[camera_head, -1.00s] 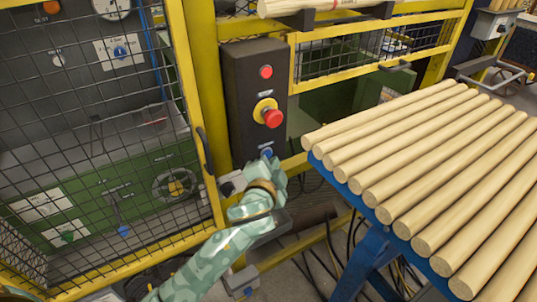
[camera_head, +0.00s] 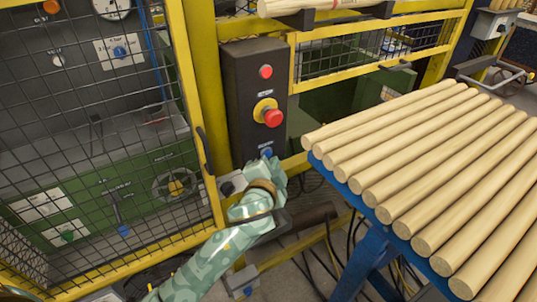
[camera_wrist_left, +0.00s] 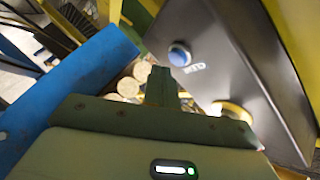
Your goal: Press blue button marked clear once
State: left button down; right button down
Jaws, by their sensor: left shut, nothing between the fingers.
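The blue button (camera_head: 267,152) sits low on a dark control box (camera_head: 243,95), below a red button and a red mushroom knob. It also shows in the left wrist view (camera_wrist_left: 180,54), with a small pale label beside it that looks like CLEAR. My left gripper (camera_head: 272,164) is at the bottom of the box, just below the blue button, and partly hides it in the head view. In the left wrist view its closed fingers (camera_wrist_left: 162,82) point toward the box, with the button just past the tips. Whether they touch is unclear. The fingers are empty.
A red mushroom knob (camera_head: 273,117) on a yellow ring and a red button (camera_head: 266,72) sit above. A yellow mesh guard (camera_head: 206,180) stands left. A blue rack (camera_head: 375,252) with several wooden rods (camera_head: 440,165) stands close on the right.

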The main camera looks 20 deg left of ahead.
dwell(0.8)
pick_arm(q)
jog(key=shift+w+a+p, duration=0.25)
jog(key=shift+a+p, duration=0.1)
jog(key=shift+w+a, duration=0.25)
jog(key=shift+a, duration=0.05)
dwell(0.5)
dwell(0.4)
jog(key=shift+s+d+p, duration=0.45)
jog(key=shift+s+d, duration=0.1)
jog(key=shift+d, duration=0.1)
jog(key=shift+s+d, duration=0.75)
jog(key=shift+d, duration=0.25)
jog(key=shift+s+d, duration=0.75)
jog(key=shift+d, duration=0.2)
